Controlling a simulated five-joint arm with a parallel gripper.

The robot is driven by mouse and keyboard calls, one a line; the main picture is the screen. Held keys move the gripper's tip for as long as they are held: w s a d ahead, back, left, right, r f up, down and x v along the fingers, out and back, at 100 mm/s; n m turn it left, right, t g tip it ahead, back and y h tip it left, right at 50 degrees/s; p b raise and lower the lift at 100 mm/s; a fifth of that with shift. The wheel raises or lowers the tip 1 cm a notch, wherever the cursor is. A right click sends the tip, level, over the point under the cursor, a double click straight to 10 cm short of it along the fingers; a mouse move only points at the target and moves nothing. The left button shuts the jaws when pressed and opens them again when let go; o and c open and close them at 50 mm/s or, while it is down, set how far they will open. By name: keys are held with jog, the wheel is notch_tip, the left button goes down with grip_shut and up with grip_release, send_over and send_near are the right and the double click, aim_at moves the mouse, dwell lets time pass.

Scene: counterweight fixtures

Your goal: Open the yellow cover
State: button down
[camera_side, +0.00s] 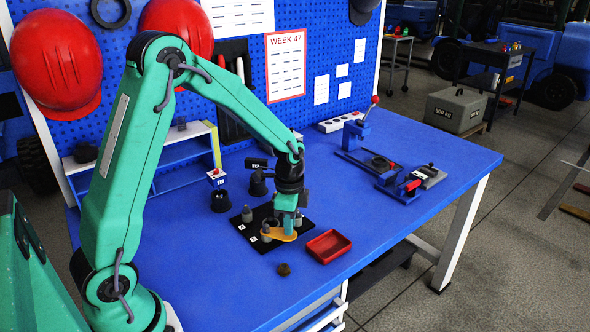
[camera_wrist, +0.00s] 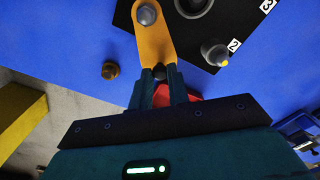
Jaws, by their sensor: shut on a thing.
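The yellow cover (camera_side: 280,237) is a flat, rounded plate at the edge of the black mat (camera_side: 242,229). It also shows in the wrist view (camera_wrist: 152,42), with a grey bolt head (camera_wrist: 147,14) at its far end. My gripper (camera_wrist: 161,76) is shut on the cover's near end, where a small dark knob sits between the fingers. In the side view my gripper (camera_side: 289,228) points down onto the cover. In the wrist view a dark round fitting (camera_wrist: 193,6) lies uncovered on the mat beside the cover. What is under the cover is hidden.
A grey peg with a yellow mark (camera_wrist: 215,52) stands by label 2. A grey weight (camera_side: 247,214) stands at the mat's left. A red tray (camera_side: 328,246) and a small brass knob (camera_side: 284,269) lie nearby. Blue fixtures (camera_side: 358,132) stand at the right. The table's front right is clear.

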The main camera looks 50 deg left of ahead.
dwell(0.4)
jog(key=c, duration=1.3)
grip_release()
jog(key=shift+c, duration=0.2)
jog(key=shift+r, duration=3.9)
